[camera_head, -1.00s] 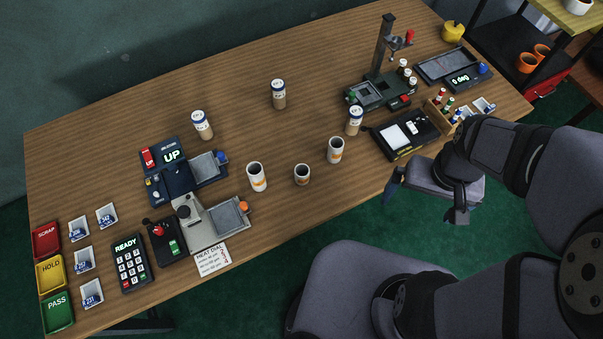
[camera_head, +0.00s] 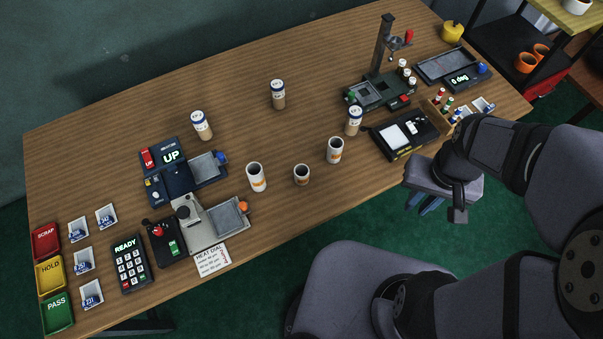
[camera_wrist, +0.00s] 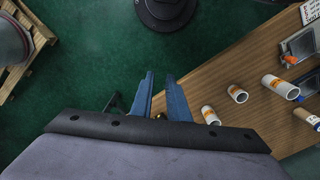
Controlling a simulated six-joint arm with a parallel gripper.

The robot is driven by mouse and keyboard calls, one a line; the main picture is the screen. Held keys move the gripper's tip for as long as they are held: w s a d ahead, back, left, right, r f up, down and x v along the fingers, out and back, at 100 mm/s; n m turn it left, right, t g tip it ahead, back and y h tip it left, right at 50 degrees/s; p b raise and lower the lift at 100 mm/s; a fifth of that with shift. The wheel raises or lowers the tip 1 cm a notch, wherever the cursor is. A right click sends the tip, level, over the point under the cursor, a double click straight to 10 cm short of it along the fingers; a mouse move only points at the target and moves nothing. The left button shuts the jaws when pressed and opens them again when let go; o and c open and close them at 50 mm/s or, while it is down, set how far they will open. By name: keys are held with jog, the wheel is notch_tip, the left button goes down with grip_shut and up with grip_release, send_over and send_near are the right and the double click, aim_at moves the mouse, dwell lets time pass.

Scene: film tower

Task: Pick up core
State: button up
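Three hollow white cores with orange bands stand upright on the wooden table: a tall one (camera_head: 257,177), a short one (camera_head: 302,174) and another (camera_head: 335,150) further right. Cores also show at the right of the wrist view, including one (camera_wrist: 211,116) near the table edge. My gripper (camera_head: 428,204) hangs off the table's front edge, right of the cores and apart from them. In the wrist view its two blue fingers (camera_wrist: 160,75) stand apart with only green floor showing between the tips. It holds nothing.
A grey device (camera_head: 227,218) sits left of the cores. Table between cores and front edge is clear.

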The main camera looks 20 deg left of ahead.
jog(key=w+a+f+m+b, duration=0.2)
jog(key=w+a+f+b, duration=0.4)
jog(key=a, duration=0.5)
jog(key=m+b, duration=0.2)
jog(key=m, duration=0.1)
send_near(306, 183)
jog(key=shift+w+f, duration=0.2)
jog(key=shift+f, duration=1.1)
jog(key=shift+a+f+p, duration=0.1)
jog(key=shift+f+p, duration=0.5)
jog(key=shift+f, duration=1.95)
grip_shut()
jog(key=shift+r, duration=0.1)
notch_tip(306, 183, up, 10)
jog(key=shift+b, duration=0.75)
